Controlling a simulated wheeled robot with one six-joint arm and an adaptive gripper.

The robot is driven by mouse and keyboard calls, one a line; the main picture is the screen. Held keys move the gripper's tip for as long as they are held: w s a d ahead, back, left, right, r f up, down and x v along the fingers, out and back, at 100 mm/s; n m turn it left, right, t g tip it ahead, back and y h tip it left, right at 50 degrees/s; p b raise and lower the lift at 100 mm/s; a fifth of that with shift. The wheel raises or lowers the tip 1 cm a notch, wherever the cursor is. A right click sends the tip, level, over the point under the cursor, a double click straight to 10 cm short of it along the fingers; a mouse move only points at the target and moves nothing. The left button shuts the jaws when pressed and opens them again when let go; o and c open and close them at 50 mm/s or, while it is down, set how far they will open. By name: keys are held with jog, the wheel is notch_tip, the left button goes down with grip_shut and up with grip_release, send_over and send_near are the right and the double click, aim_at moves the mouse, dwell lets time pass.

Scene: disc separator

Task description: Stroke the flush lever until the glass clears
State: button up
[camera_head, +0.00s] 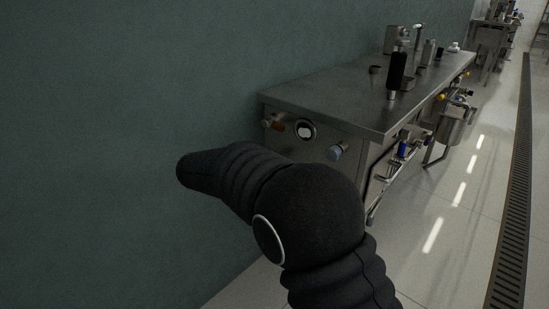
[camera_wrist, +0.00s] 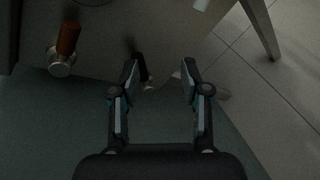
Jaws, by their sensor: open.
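A round port with a dark rim and pale face (camera_head: 305,130), perhaps the glass, is on the end panel of the steel bench (camera_head: 330,94). Its contents are too small to read. An orange-brown handle (camera_head: 277,126) sits left of it; a similar handle shows in the wrist view (camera_wrist: 68,38). My gripper (camera_wrist: 160,72) is open and empty, its fingers pointing toward the bench. A dark handle-like bar (camera_wrist: 140,67) shows beyond the fingers, near the left one, apparently untouched. I cannot tell which handle is the flush lever. My arm hides the gripper in the head view.
A black-handled upright part (camera_head: 397,72) and several small items stand on the bench top. A pale blue knob (camera_head: 337,151) sticks out of the end panel. Pipes and valves line the bench's right side. A green wall is at left; a floor drain (camera_head: 518,170) runs along open floor at right.

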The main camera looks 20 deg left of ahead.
jog(key=a+f+n+t, duration=0.1)
jog(key=a+n+t, duration=0.1)
jog(key=a, duration=0.5)
jog(key=x, duration=0.8)
jog(key=p+x, duration=0.1)
jog(key=x, duration=0.4)
jog(key=shift+s+d+f, duration=0.1)
jog(key=shift+d+f, duration=0.1)
jog(key=shift+f, duration=0.25)
grip_shut()
